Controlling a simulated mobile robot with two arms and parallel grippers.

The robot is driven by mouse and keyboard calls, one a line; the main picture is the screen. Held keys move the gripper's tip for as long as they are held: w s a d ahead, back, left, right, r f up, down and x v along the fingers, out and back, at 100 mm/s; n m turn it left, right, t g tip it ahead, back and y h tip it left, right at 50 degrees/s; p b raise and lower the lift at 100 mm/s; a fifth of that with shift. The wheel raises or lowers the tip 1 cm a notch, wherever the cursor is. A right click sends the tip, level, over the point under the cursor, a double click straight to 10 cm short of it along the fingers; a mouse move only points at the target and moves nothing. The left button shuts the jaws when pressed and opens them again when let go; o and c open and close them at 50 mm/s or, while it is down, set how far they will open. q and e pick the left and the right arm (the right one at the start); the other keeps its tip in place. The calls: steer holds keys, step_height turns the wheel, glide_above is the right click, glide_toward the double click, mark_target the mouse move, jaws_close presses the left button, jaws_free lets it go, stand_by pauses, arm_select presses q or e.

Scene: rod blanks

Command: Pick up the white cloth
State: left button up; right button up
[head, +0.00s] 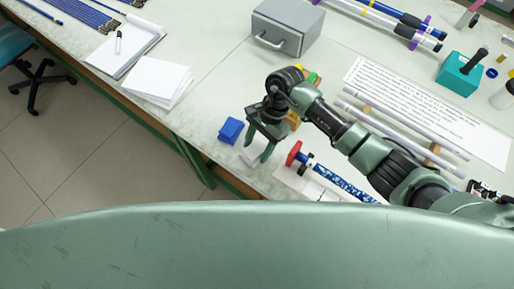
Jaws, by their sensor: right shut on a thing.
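The white cloth (252,154) is a small pale patch near the front edge of the table (222,84). My right gripper (259,150) reaches down over the table from the right, and its fingers are shut on the cloth. The fingers and wrist hide part of the cloth. I cannot tell whether the cloth touches the tabletop. My left gripper is not in view.
A blue block (231,130) sits just left of the gripper. A red-capped blue rod (340,181) lies to its right. White rods (408,128) lie by a printed sheet. A grey metal box (288,25) and paper stacks (158,81) stand farther back.

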mark_target(257, 148)
step_height(257, 148, up, 19)
steer(key=b, duration=0.4)
